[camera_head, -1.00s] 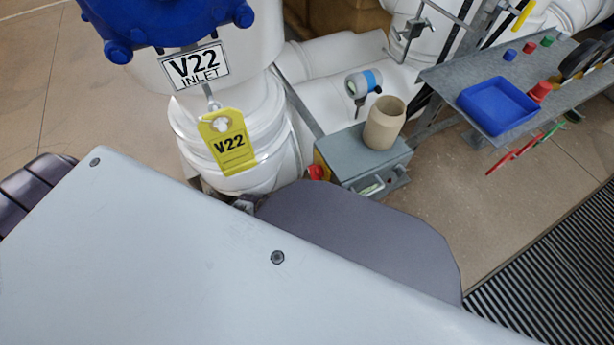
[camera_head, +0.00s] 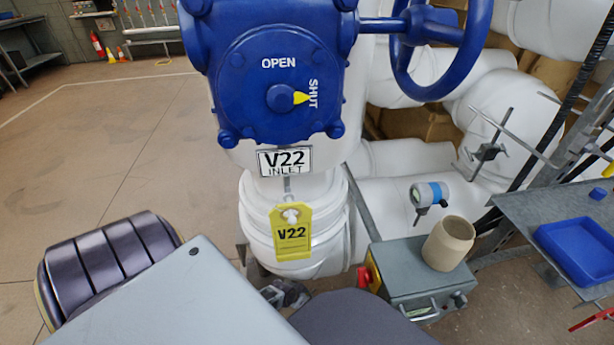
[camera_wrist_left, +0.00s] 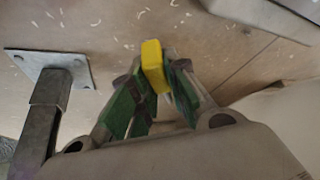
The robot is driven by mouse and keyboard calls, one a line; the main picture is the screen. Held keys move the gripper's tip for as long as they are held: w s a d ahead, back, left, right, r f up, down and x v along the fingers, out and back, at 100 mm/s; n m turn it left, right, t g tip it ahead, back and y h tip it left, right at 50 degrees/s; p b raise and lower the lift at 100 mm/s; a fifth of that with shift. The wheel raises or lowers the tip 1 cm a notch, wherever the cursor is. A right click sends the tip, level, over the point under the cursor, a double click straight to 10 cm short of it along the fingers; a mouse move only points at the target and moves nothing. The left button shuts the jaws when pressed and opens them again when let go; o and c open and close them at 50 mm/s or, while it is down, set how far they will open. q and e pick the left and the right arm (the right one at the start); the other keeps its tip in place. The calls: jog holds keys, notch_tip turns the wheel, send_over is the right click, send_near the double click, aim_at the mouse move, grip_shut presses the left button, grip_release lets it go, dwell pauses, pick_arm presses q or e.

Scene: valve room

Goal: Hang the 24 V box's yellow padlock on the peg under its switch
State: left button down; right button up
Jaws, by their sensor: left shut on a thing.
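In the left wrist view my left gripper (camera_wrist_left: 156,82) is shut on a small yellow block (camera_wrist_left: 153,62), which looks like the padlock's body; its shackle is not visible. The green-padded fingers hold it above the floor. In the head view, my own arm covers most of the lower left, and the padlock cannot be made out. A grey box (camera_head: 402,266) stands right of the arm, with a red rotary switch (camera_head: 365,275) on its yellow left side. No label reading 24 V is legible, and the peg under the switch cannot be made out. My right gripper is in no view.
A beige cup (camera_head: 448,243) stands on the grey box. The blue V22 valve (camera_head: 277,93), with a yellow tag (camera_head: 291,232), rises beside it. A grey bench with a blue tray (camera_head: 580,250) is at right. A steel post (camera_wrist_left: 45,110) stands left in the wrist view.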

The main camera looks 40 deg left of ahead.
pick_arm(q)
jog(key=shift+s+a+f+t, duration=0.25)
jog(key=shift+s+a+t, duration=0.75)
jog(key=shift+s+t, duration=0.1)
jog(key=shift+s+h, duration=0.15)
jog(key=shift+h, duration=0.15)
